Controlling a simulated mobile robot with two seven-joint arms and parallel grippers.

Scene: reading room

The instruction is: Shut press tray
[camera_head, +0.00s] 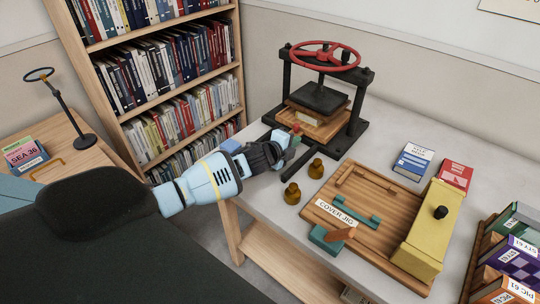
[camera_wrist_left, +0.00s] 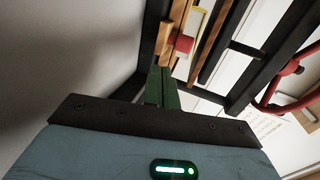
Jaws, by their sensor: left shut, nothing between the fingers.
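The book press (camera_head: 325,85) stands at the back of the table, with a black frame and a red wheel. Its wooden press tray (camera_head: 318,127) sits low under the black platen, and its front part sticks out towards my left gripper. A small red knob (camera_wrist_left: 183,43) is on the tray front in the left wrist view. My left gripper (camera_head: 293,141) is shut and empty, close in front of the knob. Its green fingers (camera_wrist_left: 160,86) point at the tray front; I cannot tell whether they touch it. My right gripper is not in view.
Two brass weights (camera_head: 292,193) stand near the table's left edge. A wooden jig board (camera_head: 380,225) with a yellow block (camera_head: 428,232) fills the table's front. Small books (camera_head: 412,161) lie at right. A bookshelf (camera_head: 165,75) stands behind my left arm.

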